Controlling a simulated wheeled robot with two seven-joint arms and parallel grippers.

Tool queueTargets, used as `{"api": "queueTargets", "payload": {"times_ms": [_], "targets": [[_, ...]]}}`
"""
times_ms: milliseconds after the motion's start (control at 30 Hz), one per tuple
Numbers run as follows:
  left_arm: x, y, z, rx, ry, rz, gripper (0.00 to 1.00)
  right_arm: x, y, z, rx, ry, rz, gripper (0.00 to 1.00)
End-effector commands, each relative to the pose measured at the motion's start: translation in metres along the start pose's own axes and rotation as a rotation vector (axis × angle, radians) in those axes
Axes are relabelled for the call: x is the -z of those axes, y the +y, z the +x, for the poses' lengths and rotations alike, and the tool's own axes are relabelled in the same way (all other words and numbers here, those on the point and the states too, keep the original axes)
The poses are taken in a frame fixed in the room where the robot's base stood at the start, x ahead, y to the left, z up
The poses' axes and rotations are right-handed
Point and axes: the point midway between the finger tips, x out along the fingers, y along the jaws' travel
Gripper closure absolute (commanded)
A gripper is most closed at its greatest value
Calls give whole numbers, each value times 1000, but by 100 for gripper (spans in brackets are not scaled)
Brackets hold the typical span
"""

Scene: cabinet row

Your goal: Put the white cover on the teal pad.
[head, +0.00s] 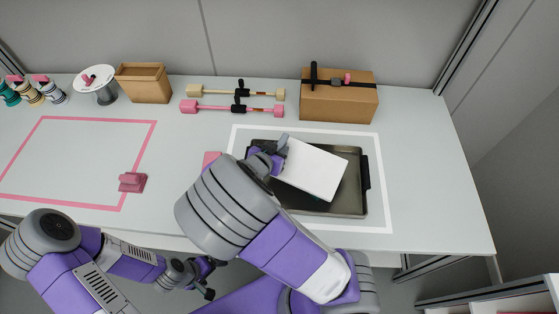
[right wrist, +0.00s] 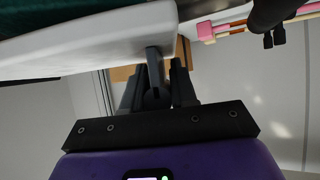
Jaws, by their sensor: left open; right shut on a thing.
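The white cover (head: 313,171) is a flat white slab above the dark metal tray (head: 348,205) in the head view. My right gripper (head: 281,147) is shut on its left edge. In the right wrist view, the white cover (right wrist: 110,38) spans the upper left, with my right gripper's fingers (right wrist: 165,68) at its edge. A dark teal surface shows at that view's top left; I cannot tell whether it is the teal pad. In the head view the pad is mostly or wholly hidden by the cover. My left gripper (head: 207,280) is open and empty, low in front of the table.
A white outline (head: 385,150) surrounds the tray. A pink block (head: 132,182) sits by the pink outline (head: 155,135) at left. Dumbbell-like bars (head: 232,108), cardboard boxes (head: 338,98) and a round white stand (head: 104,92) line the back. The table's right end is clear.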

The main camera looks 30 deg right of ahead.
Motion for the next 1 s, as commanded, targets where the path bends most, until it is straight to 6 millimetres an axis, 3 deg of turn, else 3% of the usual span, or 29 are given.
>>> {"api": "queueTargets", "payload": {"times_ms": [300,667,700,833,1000], "targets": [[1,-9,25,0,0,0,9,-31,0,19,-1,1,-2,100],[1,-9,25,0,0,0,9,-32,0,20,-1,0,-1,100],[1,-9,25,0,0,0,9,-32,0,20,0,0,0,68],[1,-9,25,0,0,0,9,-32,0,20,0,0,0,48],[1,-9,25,0,0,0,9,-32,0,20,0,0,0,47]]}}
